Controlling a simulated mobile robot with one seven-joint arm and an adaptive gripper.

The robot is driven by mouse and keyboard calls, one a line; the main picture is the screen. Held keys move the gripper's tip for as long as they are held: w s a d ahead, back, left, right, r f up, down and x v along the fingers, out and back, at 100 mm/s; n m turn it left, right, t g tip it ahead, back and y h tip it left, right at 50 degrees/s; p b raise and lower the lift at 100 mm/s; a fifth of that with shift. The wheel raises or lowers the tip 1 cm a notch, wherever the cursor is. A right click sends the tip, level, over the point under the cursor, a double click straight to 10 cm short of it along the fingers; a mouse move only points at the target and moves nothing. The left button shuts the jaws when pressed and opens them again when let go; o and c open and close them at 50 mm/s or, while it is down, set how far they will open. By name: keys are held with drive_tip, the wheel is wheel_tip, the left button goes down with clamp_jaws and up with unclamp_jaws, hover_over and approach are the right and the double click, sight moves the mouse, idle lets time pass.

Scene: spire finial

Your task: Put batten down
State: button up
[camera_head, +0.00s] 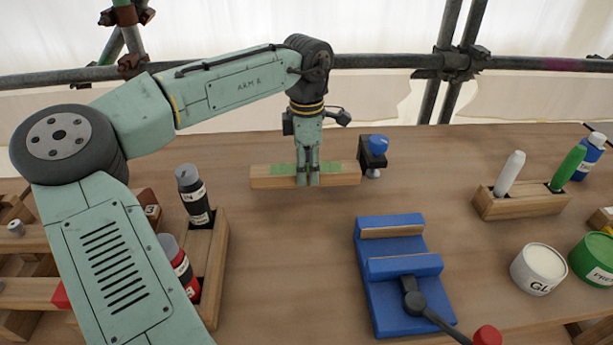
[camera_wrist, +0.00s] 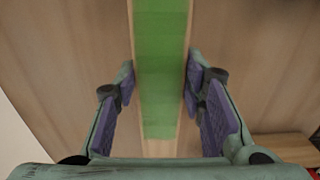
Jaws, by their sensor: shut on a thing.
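The batten (camera_head: 341,178) is a pale wooden bar with a green patch along its middle. It lies level at the back of the bench, running left to right. My gripper (camera_head: 308,181) points straight down and is shut on the batten near its middle. In the wrist view the batten's green face (camera_wrist: 160,70) runs between my two fingers (camera_wrist: 160,88), with a purple pad on each side. I cannot tell whether the batten's underside touches the bench top.
A black clamp with a blue knob (camera_head: 378,143) stands at the batten's right end. A blue vise (camera_head: 385,290) sits in front, right of centre. Wooden racks with bottles (camera_head: 196,200) are at left; a marker holder (camera_head: 520,203) and pots (camera_head: 538,270) are at right. Bench is clear front-centre.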

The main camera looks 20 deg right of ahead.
sight(307, 179)
drive_tip(key=shift+f, duration=1.85)
drive_tip(key=shift+f, duration=0.1)
drive_tip(key=o, duration=1.3)
wheel_tip(307, 179, up, 12)
drive_tip(key=shift+r+b, duration=0.1)
drive_tip(key=shift+b, duration=0.6)
